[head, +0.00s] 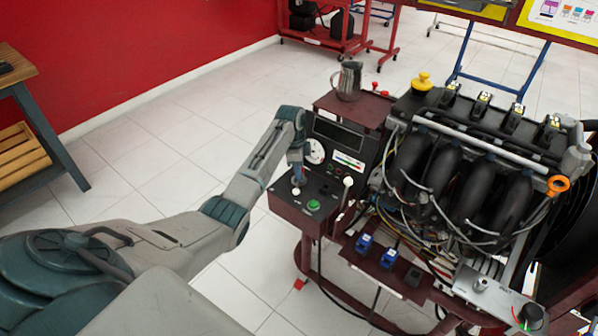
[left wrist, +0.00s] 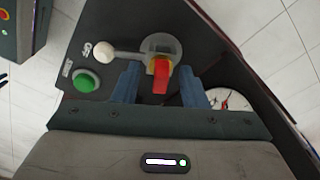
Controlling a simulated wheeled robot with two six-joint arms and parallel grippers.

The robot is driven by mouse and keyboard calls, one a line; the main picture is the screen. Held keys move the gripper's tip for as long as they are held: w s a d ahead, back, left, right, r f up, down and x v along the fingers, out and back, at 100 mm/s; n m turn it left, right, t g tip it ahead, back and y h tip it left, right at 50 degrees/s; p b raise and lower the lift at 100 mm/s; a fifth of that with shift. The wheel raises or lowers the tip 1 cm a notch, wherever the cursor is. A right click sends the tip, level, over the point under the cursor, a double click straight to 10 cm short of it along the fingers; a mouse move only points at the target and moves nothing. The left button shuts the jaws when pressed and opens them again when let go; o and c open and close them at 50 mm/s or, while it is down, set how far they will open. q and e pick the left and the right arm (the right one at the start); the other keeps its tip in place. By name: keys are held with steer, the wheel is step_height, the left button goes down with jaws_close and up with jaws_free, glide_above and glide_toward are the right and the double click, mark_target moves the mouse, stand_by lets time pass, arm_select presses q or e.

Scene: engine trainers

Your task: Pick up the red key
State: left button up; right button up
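The red key (left wrist: 161,76) shows in the left wrist view, in front of a round grey switch (left wrist: 160,46) on the dark control panel (left wrist: 210,35). My left gripper (left wrist: 158,84) has its two blue fingers apart, one on each side of the key. Gaps show between the key and both fingers. In the head view my left gripper (head: 296,160) points down over the control box (head: 290,208), left of the engine. The key is mostly hidden there by the gripper. My right gripper is not in view.
Close to the fingers are a white-knobbed lever (left wrist: 104,51) and a green button (left wrist: 86,80). A white gauge (head: 315,151) stands right behind the gripper. A metal jug (head: 348,80) sits on the console top. The engine (head: 470,170) with loose wires fills the right.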

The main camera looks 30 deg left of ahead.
arm_select(q)
steer(key=shift+c, duration=0.5)
steer(key=c, duration=0.7)
steer(key=shift+c, duration=0.2)
steer(key=shift+r, duration=0.15)
